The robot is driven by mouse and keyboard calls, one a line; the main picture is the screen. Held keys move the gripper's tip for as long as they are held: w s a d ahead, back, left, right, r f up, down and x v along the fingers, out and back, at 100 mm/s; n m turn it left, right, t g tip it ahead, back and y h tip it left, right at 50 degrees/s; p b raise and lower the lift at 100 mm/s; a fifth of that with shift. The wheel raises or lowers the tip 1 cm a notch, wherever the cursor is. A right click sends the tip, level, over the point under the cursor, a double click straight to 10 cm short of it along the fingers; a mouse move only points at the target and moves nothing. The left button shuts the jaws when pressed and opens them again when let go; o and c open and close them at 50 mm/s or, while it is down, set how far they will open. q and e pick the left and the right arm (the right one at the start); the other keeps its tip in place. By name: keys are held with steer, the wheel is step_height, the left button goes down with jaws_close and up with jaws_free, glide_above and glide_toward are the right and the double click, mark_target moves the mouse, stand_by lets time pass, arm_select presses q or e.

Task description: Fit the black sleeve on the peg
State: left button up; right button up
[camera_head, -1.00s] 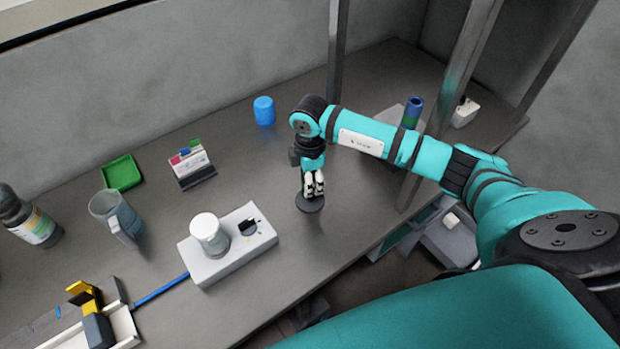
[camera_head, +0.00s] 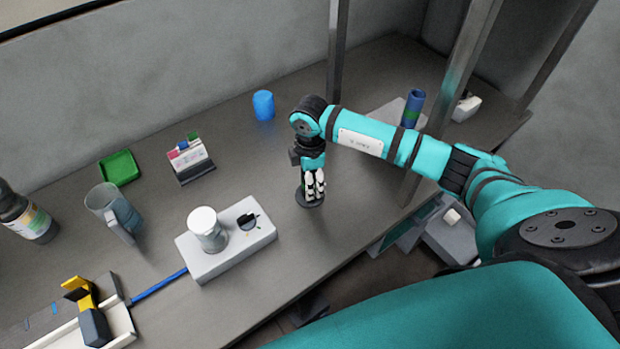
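My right gripper (camera_head: 314,186) points down over a dark round disc (camera_head: 302,203) on the grey bench. Its fingertips overlap the disc in the picture. The fingers are small here, and I cannot tell whether they are open or closed on something. No black sleeve or peg can be made out for certain; the fingers may hide one above the disc. A white box (camera_head: 212,269) stands to the left of the gripper, with a white-capped clear jar (camera_head: 207,228) and a small black part (camera_head: 247,220) on top. My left gripper is not in view.
A blue cup (camera_head: 263,105) stands behind. A green tray (camera_head: 119,168), a card holder (camera_head: 190,160), a clear mug (camera_head: 113,212) and a dark bottle (camera_head: 28,217) are at left.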

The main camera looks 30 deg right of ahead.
steer(key=shift+r, duration=0.1)
step_height(320, 180, up, 12)
steer(key=shift+f, duration=0.1)
stand_by(0.5)
steer(key=shift+f, duration=0.1)
stand_by(0.4)
